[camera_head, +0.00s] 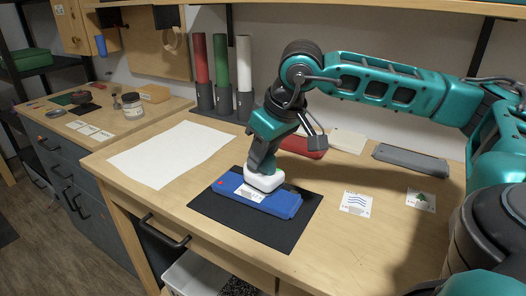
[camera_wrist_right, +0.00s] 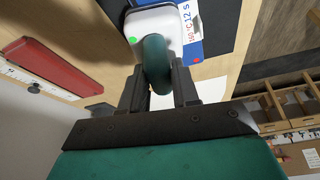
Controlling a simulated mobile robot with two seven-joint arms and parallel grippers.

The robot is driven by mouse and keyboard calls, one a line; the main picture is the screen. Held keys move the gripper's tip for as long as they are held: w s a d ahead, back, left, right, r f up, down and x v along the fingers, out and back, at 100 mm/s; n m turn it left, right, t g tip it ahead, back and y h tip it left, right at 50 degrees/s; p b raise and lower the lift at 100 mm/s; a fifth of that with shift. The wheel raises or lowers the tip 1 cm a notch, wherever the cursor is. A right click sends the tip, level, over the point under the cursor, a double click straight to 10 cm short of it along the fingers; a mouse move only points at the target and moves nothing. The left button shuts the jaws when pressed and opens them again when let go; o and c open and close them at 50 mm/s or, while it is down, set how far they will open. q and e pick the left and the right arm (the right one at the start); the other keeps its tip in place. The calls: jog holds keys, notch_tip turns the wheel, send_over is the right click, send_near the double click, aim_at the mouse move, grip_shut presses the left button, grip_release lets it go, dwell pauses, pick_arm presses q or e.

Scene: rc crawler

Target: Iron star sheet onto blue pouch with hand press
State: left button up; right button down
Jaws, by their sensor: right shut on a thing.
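The hand press (camera_head: 264,183) has a white base and a teal handle. My right gripper (camera_head: 265,163) points down and is shut on the handle, which also shows between its fingers in the right wrist view (camera_wrist_right: 155,62). The press's base is over the middle of the blue pouch (camera_head: 284,207) and looks to rest on it. The pouch lies flat on a black mat (camera_head: 252,227), with a white printed label beside the base. No star sheet can be made out; anything under the base is hidden. My left gripper is not in view.
A wave-print sheet (camera_head: 356,203) and a tree-print sheet (camera_head: 421,200) lie to the right. A large white sheet (camera_head: 170,153) covers the left; coloured rolls (camera_head: 221,60) stand at the back.

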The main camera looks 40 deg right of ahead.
jog(key=shift+f, duration=0.15)
dwell(0.3)
jog(key=shift+r+p, duration=0.45)
jog(key=shift+r, duration=0.1)
notch_tip(320, 180, up, 7)
jog(key=p, duration=0.5)
jog(key=shift+r, duration=0.15)
